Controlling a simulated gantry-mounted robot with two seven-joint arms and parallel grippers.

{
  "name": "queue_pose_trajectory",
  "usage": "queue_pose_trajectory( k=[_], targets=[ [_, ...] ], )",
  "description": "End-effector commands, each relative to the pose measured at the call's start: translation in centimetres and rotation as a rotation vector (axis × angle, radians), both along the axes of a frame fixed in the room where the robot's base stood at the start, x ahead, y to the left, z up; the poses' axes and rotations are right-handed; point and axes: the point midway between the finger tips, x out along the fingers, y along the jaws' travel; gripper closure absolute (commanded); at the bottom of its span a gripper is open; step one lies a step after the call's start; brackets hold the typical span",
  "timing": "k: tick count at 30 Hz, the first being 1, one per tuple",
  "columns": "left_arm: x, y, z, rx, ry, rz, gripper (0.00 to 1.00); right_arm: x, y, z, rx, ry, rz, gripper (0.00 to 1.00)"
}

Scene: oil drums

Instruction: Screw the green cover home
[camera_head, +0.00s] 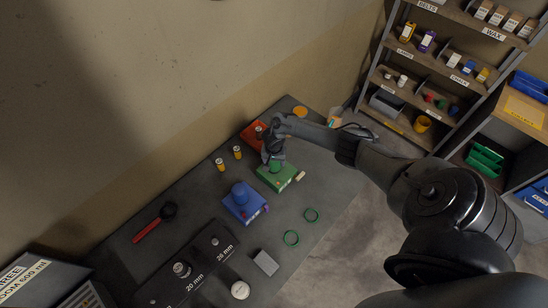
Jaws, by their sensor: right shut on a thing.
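A green box-shaped container (281,180) stands on the dark table among other coloured containers. Its green cover (275,167) sits upright on top, mostly hidden under my gripper. My right gripper (273,158) comes down from above and is shut on the green cover. How far the cover is threaded down cannot be seen. My left gripper is not in view.
A blue container (242,207) with a blue cap stands in front left, and a red one (252,135) behind. Shelves stand at right.

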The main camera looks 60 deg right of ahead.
Motion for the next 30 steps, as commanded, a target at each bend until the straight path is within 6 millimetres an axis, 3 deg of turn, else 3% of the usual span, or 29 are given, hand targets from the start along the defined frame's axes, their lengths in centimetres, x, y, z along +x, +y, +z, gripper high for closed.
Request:
queue_pose_trajectory(
  k=[8, 11, 13, 14, 21, 30],
  targets=[
    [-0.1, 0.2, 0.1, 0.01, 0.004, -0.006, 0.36, 0.2, 0.1, 0.3, 0.002, -0.002, -0.012, 0.68],
    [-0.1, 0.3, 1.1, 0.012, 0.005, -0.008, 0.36, 0.1, 0.2, 0.6, 0.004, -0.001, -0.111, 0.68],
    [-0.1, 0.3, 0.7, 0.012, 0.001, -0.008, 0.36, 0.1, 0.2, 0.1, 0.005, -0.002, -0.211, 0.68],
    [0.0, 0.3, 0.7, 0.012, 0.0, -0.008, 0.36, 0.1, 0.2, 0.0, 0.006, -0.002, -0.257, 0.73],
    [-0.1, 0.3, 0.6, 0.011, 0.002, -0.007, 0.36, 0.0, 0.1, 0.1, 0.003, -0.002, -0.526, 0.73],
    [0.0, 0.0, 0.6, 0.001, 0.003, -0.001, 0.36, 0.0, 0.0, 0.0, -0.001, -0.001, -0.549, 0.73]
  ],
)
